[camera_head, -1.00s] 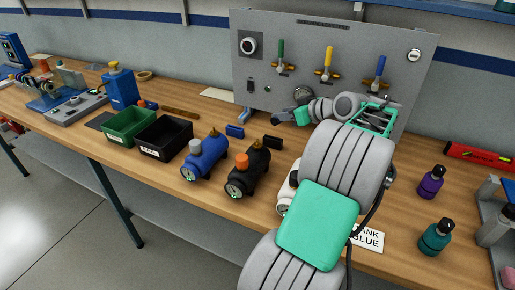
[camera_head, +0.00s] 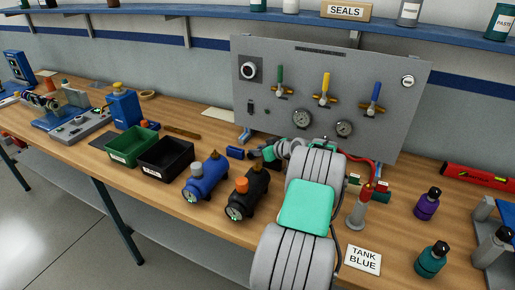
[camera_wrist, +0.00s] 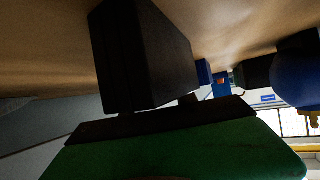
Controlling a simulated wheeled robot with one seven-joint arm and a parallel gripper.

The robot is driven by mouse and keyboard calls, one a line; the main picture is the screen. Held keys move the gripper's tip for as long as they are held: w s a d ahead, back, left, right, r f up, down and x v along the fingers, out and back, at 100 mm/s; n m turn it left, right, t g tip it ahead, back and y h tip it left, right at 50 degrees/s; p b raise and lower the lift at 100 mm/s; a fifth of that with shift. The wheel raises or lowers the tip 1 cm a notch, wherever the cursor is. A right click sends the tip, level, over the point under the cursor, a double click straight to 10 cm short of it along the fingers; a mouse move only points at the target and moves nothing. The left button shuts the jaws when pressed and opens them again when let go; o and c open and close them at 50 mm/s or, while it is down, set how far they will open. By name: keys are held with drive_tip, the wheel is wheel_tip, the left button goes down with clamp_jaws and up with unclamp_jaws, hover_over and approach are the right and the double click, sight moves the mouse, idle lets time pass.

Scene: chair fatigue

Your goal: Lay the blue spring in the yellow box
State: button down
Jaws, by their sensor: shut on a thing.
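My gripper (camera_head: 255,154) is small and partly hidden behind my own arm in the head view, low over the back of the bench near the panel's foot. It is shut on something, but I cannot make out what. In the wrist view a dark block (camera_wrist: 140,55) and a dark green surface (camera_wrist: 180,152) fill the near view, and the fingertips are not clear. A small dark blue piece (camera_head: 235,152) lies just left of my gripper; I cannot tell whether it is a spring. I make out no clear blue spring and no yellow box.
A green bin (camera_head: 131,146) and a black bin (camera_head: 165,165) stand left of a blue tank (camera_head: 205,182) and a black tank (camera_head: 249,195). The grey valve panel (camera_head: 290,75) rises behind. Bottles and a red level (camera_head: 480,175) are at the right.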

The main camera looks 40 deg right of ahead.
drive_tip(key=shift+f+b, duration=0.15)
drive_tip(key=shift+b, duration=0.2)
drive_tip(key=c, duration=1)
unclamp_jaws()
drive_tip(key=shift+o, duration=0.2)
drive_tip(key=shift+r, duration=0.2)
